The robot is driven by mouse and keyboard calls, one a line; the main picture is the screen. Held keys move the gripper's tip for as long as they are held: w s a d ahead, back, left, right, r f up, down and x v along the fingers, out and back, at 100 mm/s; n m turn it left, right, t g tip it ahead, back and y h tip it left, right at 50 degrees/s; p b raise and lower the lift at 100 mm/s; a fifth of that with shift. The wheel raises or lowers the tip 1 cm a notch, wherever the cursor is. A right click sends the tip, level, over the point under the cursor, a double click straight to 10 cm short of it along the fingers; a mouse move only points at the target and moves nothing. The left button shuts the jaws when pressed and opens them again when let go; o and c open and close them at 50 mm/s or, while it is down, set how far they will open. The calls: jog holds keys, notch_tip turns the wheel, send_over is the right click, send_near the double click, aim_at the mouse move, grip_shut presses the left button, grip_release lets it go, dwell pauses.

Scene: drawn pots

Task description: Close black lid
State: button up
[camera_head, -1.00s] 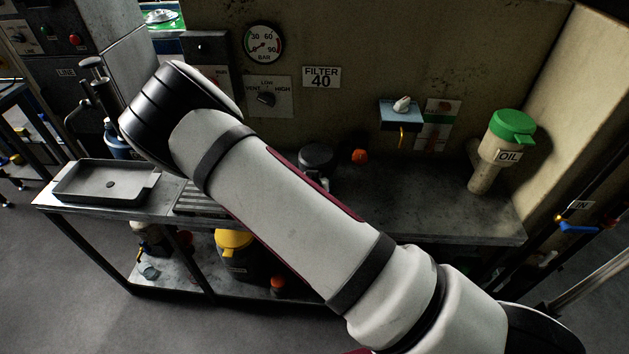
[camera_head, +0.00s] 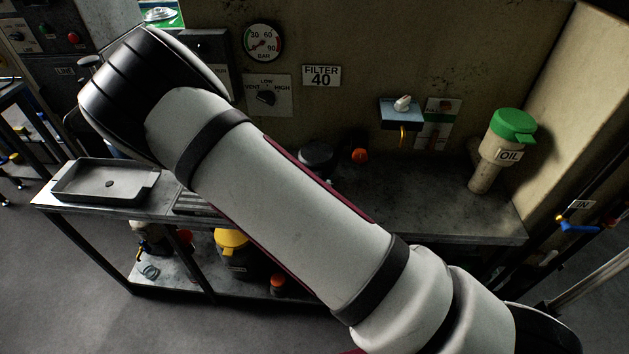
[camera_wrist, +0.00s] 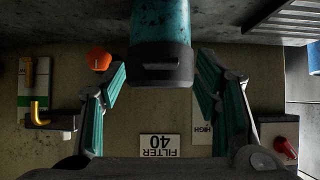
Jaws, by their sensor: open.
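The black lid (camera_wrist: 162,72) sits at the end of a teal pot (camera_wrist: 161,22) in the wrist view, which shows the scene upside down. A dark round top (camera_head: 316,153), likely the same lid, shows just beyond my arm in the head view. The lid's exact angle cannot be told. My gripper (camera_wrist: 160,66) is open, with one teal-padded finger on each side of the lid and visible gaps between. My arm hides the gripper and most of the pot in the head view.
An orange cap (camera_head: 360,156) stands beside the pot. The oil container (camera_head: 495,150) with a green lid is at the bench's right end. A metal tray (camera_head: 105,182) lies at the left. The back wall carries a gauge (camera_head: 262,42) and a small shelf (camera_head: 401,114).

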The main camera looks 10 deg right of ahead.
jog(key=v, duration=0.6)
jog(key=shift+s, duration=0.15)
